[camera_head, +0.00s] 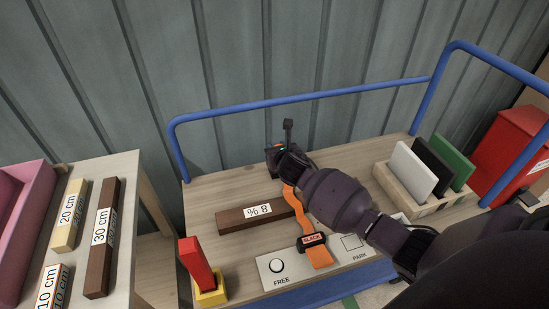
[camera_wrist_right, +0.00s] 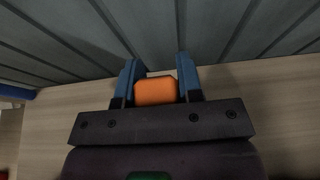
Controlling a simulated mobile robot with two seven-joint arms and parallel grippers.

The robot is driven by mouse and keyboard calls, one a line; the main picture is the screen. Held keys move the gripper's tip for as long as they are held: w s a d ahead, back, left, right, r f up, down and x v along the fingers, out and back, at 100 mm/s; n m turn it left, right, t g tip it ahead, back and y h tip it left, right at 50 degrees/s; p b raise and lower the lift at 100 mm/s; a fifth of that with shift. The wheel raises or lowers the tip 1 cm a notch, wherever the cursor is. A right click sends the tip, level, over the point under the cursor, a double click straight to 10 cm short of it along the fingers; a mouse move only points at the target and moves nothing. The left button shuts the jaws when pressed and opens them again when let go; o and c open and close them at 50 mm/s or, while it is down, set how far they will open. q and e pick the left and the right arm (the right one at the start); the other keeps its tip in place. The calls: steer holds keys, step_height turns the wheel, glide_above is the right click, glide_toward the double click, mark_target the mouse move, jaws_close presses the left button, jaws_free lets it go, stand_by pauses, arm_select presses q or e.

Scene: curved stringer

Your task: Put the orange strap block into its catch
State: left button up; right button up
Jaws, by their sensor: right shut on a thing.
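The orange strap block (camera_wrist_right: 156,92) sits between the two blue fingers of my right gripper (camera_wrist_right: 158,74), which is shut on it. In the head view my right gripper (camera_head: 276,156) is over the rear part of the wooden deck, mostly hidden by its own wrist. An orange strap (camera_head: 319,256) runs from near the gripper forward through a dark buckle labelled BLACK (camera_head: 312,240). I cannot make out the catch for certain. My left gripper is in neither view.
A brown bar labelled 8 % (camera_head: 233,222) lies left of the strap. A panel marked FREE and PARK (camera_head: 272,284) is in front. A red block in a yellow holder (camera_head: 196,262), a rack of panels (camera_head: 430,205) and blue rails (camera_head: 300,95) surround the deck (camera_head: 215,190).

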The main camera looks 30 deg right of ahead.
step_height(320, 180, down, 3)
steer(key=shift+s+r+b, duration=0.1)
steer(key=shift+b, duration=0.35)
steer(key=shift+f, duration=0.4)
steer(key=shift+r, duration=0.3)
steer(key=shift+f, duration=0.2)
steer(key=o, duration=1.1)
steer(key=shift+c, duration=0.2)
